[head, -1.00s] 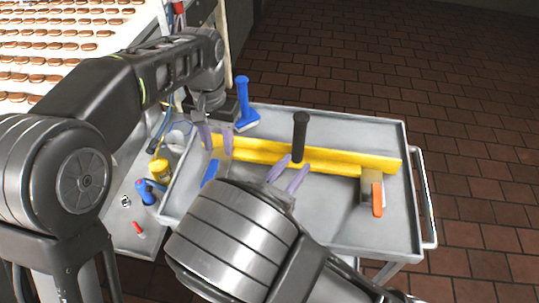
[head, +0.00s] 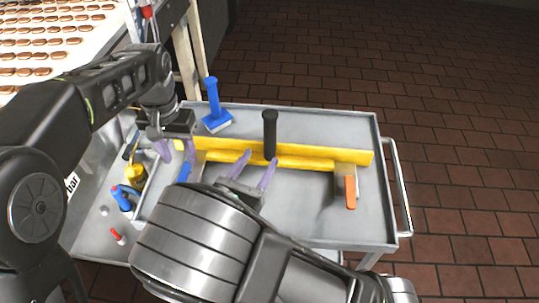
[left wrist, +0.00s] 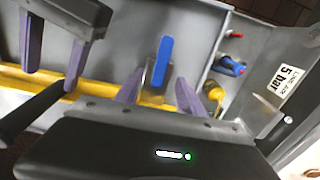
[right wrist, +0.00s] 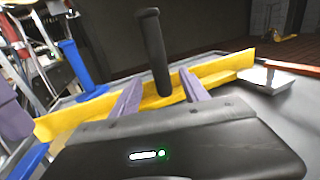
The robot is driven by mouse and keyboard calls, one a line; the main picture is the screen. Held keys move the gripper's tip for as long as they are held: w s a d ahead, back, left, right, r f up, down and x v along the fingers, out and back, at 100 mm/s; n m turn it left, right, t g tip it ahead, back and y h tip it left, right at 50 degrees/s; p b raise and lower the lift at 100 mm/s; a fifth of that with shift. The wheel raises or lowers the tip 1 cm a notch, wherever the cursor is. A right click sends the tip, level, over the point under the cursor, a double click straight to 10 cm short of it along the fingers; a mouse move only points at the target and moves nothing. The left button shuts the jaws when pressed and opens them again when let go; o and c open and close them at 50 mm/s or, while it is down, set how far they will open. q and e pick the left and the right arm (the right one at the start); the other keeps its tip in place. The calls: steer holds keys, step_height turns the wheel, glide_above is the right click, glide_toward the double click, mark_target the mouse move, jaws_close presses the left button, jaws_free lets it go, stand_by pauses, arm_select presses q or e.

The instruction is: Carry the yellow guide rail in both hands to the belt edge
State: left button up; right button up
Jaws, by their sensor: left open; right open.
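The yellow guide rail (head: 320,157) lies lengthwise across the grey cart top; it also shows in the left wrist view (left wrist: 98,92) and the right wrist view (right wrist: 222,70). My left gripper (head: 178,152) is open at the rail's left end, its fingers pointing down. In its wrist view a blue-handled tool (left wrist: 160,62) shows between its fingertips and the rail passes below. My right gripper (head: 257,170) is open just in front of the rail's middle, near an upright black handle (head: 270,132). Neither gripper visibly holds the rail.
A blue scraper (head: 213,112) stands behind the rail. An orange-handled tool (head: 350,190) sits by its right end. A yellow-topped item (head: 134,176), a blue bottle (head: 121,198) and a red item (head: 117,237) lie at the left. The cart's right front is clear.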

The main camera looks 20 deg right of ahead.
mark_target(267, 148)
arm_select(q)
step_height(267, 148, down, 7)
steer(key=shift+r, duration=0.15)
arm_select(e)
steer(key=x, duration=0.6)
steer(key=shift+w+d, duration=0.25)
arm_select(q)
jaws_close()
arm_select(e)
steer(key=c, duration=1)
jaws_close()
arm_select(q)
steer(key=shift+r, duration=0.1)
